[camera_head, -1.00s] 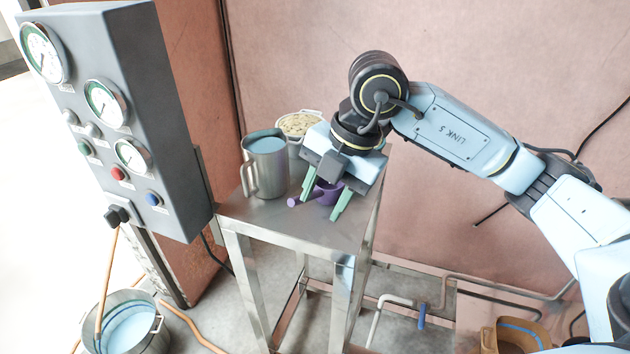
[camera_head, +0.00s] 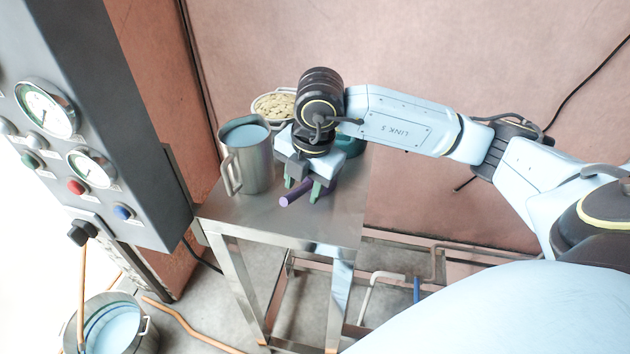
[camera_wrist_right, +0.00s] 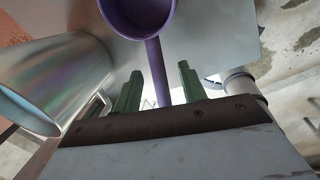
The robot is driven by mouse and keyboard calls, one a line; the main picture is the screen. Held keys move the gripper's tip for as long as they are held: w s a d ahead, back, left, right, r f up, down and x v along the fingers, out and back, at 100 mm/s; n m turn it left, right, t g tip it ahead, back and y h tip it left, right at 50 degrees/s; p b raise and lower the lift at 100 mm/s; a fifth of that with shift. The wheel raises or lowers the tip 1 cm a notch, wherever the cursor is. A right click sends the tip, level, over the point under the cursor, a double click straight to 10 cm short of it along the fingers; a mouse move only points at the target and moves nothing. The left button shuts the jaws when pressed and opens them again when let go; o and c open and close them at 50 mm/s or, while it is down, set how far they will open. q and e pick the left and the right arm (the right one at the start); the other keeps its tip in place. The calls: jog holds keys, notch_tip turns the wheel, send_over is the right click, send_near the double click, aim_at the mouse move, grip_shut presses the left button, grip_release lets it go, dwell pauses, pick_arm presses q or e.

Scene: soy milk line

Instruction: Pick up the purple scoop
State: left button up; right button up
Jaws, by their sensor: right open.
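The purple scoop (camera_head: 292,198) lies on the metal table (camera_head: 225,213), and only its handle end shows in the head view. In the right wrist view its bowl (camera_wrist_right: 138,14) is at the top and its handle (camera_wrist_right: 157,72) runs down between the green fingers. My right gripper (camera_head: 303,190) is open around the handle, low over the table. It also shows in the right wrist view (camera_wrist_right: 158,92), with a finger on each side of the handle. Whether either finger touches the handle cannot be told. My left gripper is not in view.
A metal pitcher (camera_head: 250,168) stands close to the left of my right gripper. A bowl of beans (camera_head: 273,104) and a partly hidden teal container (camera_head: 352,142) are behind. A gauge panel (camera_head: 125,150) rises at left. A bucket (camera_head: 142,340) is on the floor.

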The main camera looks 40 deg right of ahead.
aim_at(302, 187)
jog(key=f, duration=0.2)
jog(key=shift+w+a+f, duration=0.2)
jog(key=shift+a+f, duration=0.05)
jog(key=shift+f, duration=0.5)
grip_shut()
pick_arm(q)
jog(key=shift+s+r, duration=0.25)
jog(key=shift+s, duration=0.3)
pick_arm(e)
jog(key=shift+w, duration=0.1)
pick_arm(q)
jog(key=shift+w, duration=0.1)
